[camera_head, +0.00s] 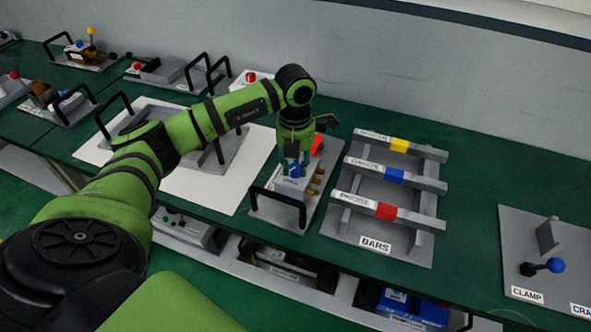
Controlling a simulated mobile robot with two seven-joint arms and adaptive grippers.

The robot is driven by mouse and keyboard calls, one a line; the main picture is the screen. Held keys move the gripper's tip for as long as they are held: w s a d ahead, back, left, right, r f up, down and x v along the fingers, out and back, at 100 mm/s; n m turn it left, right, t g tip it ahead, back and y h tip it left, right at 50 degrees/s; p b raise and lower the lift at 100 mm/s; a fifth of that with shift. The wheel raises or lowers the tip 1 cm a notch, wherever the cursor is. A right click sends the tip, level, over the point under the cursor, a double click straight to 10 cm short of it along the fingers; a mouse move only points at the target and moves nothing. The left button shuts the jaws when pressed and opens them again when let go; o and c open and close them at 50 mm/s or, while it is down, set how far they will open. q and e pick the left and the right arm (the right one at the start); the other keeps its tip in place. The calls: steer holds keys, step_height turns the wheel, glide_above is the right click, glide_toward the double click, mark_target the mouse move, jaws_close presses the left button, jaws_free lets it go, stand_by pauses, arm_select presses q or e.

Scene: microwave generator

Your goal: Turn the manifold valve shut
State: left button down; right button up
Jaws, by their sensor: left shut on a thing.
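The manifold (287,184) is a small grey block on a grey base plate (262,211), with a black bar handle at its front and brass fittings on its right side. A blue valve knob (295,171) is on top of the block, partly covered by my fingers. My left gripper (294,166) points down from above and is shut on the blue knob. The knob's exact angle is hard to tell. A red part (316,144) shows just behind the gripper. My right gripper is not in view.
Right of the manifold is the bars rack (376,244) with yellow, blue and red marked bars. A clamp station (545,255) is at the far right. A white sheet (222,190) and black-handled fixtures lie left under my arm. Several units sit on the shelf below.

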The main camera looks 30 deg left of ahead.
mark_target(294, 167)
arm_select(q)
steer(key=m+b, duration=0.1)
steer(key=m, duration=0.1)
steer(key=m+b, duration=0.1)
steer(key=b, duration=0.1)
steer(key=shift+f+m, duration=0.3)
steer(key=shift+m, duration=0.1)
steer(key=m+b, duration=0.2)
steer(key=m, duration=0.1)
steer(key=shift+m+b, duration=0.3)
steer(key=shift+b, duration=0.1)
steer(key=m+b, duration=0.2)
steer(key=m, duration=0.1)
steer(key=shift+a+r, duration=0.1)
steer(key=shift+r, duration=0.05)
steer(key=shift+r+m+b, duration=0.1)
steer(key=shift+m+b, duration=0.3)
steer(key=shift+m, duration=0.7)
steer(key=c, duration=0.9)
jaws_free()
step_height(294, 167, up, 12)
